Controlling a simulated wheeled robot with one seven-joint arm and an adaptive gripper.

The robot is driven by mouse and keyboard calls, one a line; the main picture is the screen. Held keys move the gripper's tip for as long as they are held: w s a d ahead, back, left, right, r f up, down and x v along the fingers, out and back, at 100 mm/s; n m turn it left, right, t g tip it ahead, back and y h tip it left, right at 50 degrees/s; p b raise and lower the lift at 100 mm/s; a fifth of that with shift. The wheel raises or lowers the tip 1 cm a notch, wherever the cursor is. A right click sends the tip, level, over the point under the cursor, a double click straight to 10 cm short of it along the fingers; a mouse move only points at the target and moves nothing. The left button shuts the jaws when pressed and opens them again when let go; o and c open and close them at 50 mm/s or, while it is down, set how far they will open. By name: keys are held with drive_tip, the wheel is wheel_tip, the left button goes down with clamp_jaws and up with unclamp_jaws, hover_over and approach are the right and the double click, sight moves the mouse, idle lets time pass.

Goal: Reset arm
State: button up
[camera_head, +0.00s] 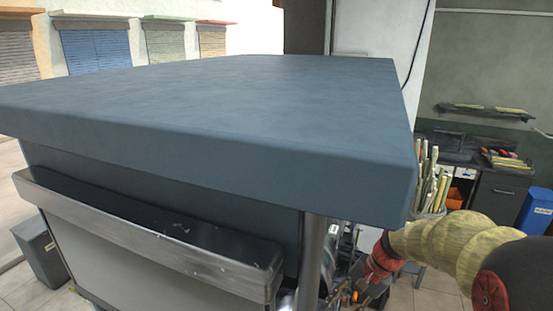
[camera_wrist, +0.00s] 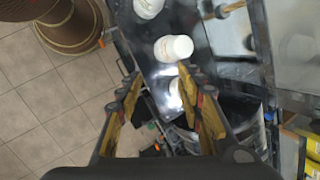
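My arm (camera_head: 455,240) shows at the lower right in the head view, beside the near right corner of the blue-grey canopy. It has a cream link and red joints. Its far end drops behind the counter's corner post, where I cannot make out the fingers clearly. In the wrist view my gripper (camera_wrist: 158,80) has its two yellow-padded fingers spread apart. No object is clearly held between them. A white cup (camera_wrist: 176,48) stands on a dark shiny counter (camera_wrist: 170,75) just beyond the fingertips.
The canopy (camera_head: 240,100) fills the middle of the head view. A bin of cane stalks (camera_head: 430,185) stands right of it, with a blue bin (camera_head: 537,210) farther right. A brown woven round object (camera_wrist: 72,22) is on the tiled floor (camera_wrist: 50,95). Another white cup (camera_wrist: 148,7) is on the counter.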

drive_tip(key=s+f+n+t+h+b, duration=0.2)
drive_tip(key=s+f+n+b, duration=0.1)
drive_tip(key=s+b, duration=0.6)
drive_tip(key=s+d+f+n+t+h+b, duration=0.1)
drive_tip(key=s+n+b, duration=0.4)
drive_tip(key=s+b, duration=0.5)
drive_tip(key=s+f+t+h, duration=0.1)
drive_tip(key=s+t, duration=0.1)
drive_tip(key=s, duration=0.1)
drive_tip(key=shift+s+d+f+h+b, duration=0.2)
drive_tip(key=shift+s+f+h+b, duration=0.1)
drive_tip(key=shift+s+f+h, duration=0.1)
drive_tip(key=shift+c, duration=0.9)
